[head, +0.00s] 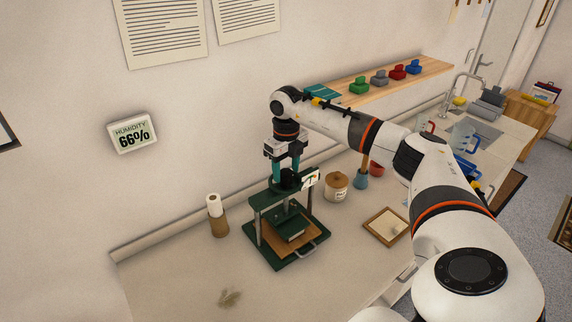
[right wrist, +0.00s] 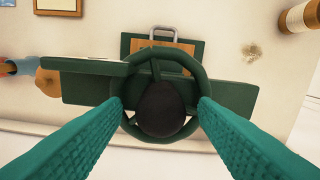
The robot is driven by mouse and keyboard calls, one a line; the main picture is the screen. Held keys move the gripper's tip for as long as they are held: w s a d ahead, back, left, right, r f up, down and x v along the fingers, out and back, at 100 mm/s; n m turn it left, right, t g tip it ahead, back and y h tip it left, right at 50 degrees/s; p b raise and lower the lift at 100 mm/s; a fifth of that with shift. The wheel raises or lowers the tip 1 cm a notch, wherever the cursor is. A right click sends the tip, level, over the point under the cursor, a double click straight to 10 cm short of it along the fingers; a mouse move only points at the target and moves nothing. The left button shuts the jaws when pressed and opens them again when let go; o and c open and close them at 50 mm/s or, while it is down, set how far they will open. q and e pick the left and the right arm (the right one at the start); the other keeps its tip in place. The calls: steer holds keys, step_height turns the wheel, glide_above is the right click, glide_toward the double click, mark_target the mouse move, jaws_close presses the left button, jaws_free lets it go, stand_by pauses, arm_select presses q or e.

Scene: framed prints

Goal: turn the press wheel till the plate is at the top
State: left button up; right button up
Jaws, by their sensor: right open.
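The dark green press (head: 262,228) stands on the counter against the wall. Its wheel (head: 291,181) lies flat on top, partly hidden by my fingers. In the right wrist view the wheel (right wrist: 201,72) is a green ring with a black round hub. The press plate (head: 289,226) is a green block under the top beam, low and near the wooden board on the bed; its exact gap is hard to tell. My right gripper (head: 287,174) points down over the wheel, open, with its teal fingers (right wrist: 160,106) on opposite sides of the rim. Contact is unclear. My left gripper is not in view.
A small white gauge card (head: 310,180) stands beside the wheel. A shelf (head: 400,78) hangs behind.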

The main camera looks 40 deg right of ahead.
steer(key=shift+f, duration=0.25)
steer(key=c, duration=1)
